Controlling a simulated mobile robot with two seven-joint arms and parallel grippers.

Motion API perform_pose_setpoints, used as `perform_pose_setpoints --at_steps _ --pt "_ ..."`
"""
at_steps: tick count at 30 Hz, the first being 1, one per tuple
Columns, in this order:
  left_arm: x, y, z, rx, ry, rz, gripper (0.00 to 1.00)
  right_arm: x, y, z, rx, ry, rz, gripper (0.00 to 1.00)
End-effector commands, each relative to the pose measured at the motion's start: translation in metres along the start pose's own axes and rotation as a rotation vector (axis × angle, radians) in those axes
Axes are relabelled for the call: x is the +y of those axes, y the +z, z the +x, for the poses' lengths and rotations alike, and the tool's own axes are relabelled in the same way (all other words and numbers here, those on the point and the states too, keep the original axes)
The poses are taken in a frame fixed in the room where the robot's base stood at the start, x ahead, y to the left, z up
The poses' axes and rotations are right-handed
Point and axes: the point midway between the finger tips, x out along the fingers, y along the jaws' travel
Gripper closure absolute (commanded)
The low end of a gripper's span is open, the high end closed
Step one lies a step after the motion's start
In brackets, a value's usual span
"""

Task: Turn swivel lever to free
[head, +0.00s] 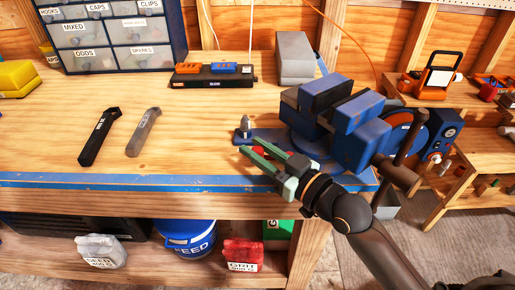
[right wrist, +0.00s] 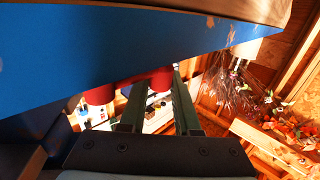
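The blue bench vise (head: 358,130) stands at the bench's front right corner, on a blue base with a bolt (head: 245,126) at its left. Small red parts (head: 259,151), apparently the swivel lever, show low beside the base, partly hidden by my right gripper (head: 250,146). In the right wrist view, a red cylinder and bar (right wrist: 150,80) lie under the blue vise body (right wrist: 140,50). My right gripper's green fingers (right wrist: 158,88) are apart, their tips close to the red bar. I cannot tell whether they touch it. My left gripper is out of view.
Two flat tools, one black (head: 98,136) and one grey (head: 143,132), lie on the bench left of the vise. A black rack (head: 212,77) and a grey block (head: 295,58) stand behind. The bench's blue front edge (head: 120,181) runs below; its middle is clear.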

Motion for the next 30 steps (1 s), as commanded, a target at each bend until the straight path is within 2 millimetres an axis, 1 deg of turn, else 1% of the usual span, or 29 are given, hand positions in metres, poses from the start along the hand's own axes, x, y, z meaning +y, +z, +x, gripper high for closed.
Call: perform_pose_setpoints --at_steps 1,7,30 --pt "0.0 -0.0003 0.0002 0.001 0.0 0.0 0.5 0.0 0.0001 -0.0001 0.0 0.0 0.0 0.78" --pt "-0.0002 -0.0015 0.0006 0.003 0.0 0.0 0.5 0.0 0.0002 -0.0002 0.0 0.0 0.0 1.0" --pt "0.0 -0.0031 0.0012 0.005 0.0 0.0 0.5 0.0001 0.0003 -0.0002 -0.001 0.0 0.0 1.0"
